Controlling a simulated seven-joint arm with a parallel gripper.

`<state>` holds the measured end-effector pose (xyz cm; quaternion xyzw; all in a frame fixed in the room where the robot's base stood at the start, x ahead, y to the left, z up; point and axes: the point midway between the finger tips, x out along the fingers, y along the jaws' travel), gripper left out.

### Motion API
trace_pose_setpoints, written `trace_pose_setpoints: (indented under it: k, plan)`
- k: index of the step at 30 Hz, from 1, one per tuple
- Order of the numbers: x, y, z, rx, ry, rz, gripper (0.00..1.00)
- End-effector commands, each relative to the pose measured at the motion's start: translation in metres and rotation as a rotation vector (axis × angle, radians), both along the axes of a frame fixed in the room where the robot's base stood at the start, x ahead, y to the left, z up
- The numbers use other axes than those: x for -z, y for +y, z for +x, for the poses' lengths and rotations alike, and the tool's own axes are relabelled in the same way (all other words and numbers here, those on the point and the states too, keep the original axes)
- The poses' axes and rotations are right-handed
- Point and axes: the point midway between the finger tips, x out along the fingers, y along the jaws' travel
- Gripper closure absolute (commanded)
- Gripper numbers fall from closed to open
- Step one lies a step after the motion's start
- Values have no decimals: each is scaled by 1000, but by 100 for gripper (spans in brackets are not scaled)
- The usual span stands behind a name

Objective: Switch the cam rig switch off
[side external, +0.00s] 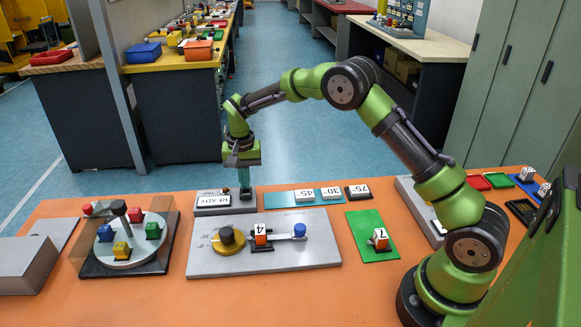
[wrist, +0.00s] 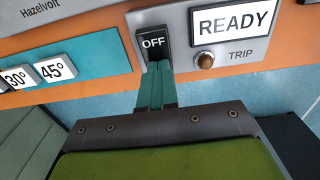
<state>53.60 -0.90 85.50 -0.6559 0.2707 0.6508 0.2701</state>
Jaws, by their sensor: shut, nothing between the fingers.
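The cam rig switch is a black rocker marked OFF (wrist: 152,42) on a grey panel. In the side view the switch (side external: 246,193) sits at the right end of the grey READY box (side external: 212,211). My gripper (wrist: 159,66) is shut and empty. Its teal fingertips are at the near end of the switch and hide part of it. I cannot tell whether they touch. In the side view my gripper (side external: 244,183) points straight down over the switch. The READY display (wrist: 235,20) and the brown TRIP button (wrist: 205,60) are right of the switch in the wrist view.
A teal strip (side external: 281,199) with angle tiles is right of the switch in the side view. A turntable (side external: 128,250) with coloured blocks is left.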

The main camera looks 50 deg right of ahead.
Motion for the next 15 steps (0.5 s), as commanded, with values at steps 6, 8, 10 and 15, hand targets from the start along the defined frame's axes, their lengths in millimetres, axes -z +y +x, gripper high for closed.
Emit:
trace_pose_setpoints:
  k: [6, 8, 10, 15]
  plan:
    - [-1, 10, -10, -1, 13, 6, 100]
    - [-2, 11, -11, -1, 12, 5, 100]
    - [-3, 12, -12, 0, 11, 5, 100]
    - [-3, 11, -11, 0, 8, 4, 100]
